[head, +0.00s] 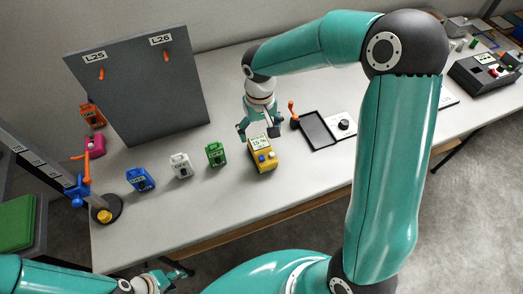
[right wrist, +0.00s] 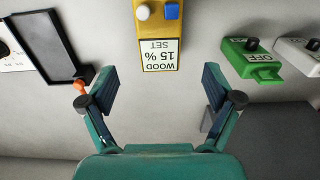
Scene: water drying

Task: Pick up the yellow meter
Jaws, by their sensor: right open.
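The yellow meter (head: 263,161) stands on the white table in the head view, with a label on its top part and a white and a blue button. In the right wrist view the yellow meter (right wrist: 157,25) is at the top centre, its label reading "WOOD 15 % SET" upside down. My right gripper (head: 258,134) is open and empty above the far end of the meter. Its two fingers (right wrist: 161,82) are spread wide, with the label end ahead between their lines. My left gripper (head: 168,277) is low at the table's front left edge, its fingers apart and empty.
Green (head: 216,154), white (head: 181,166) and blue (head: 140,179) tagged devices stand left of the meter. A black tray (head: 318,129) and an orange-handled item (head: 293,112) are to its right. A grey panel (head: 140,85) stands behind. The table front is clear.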

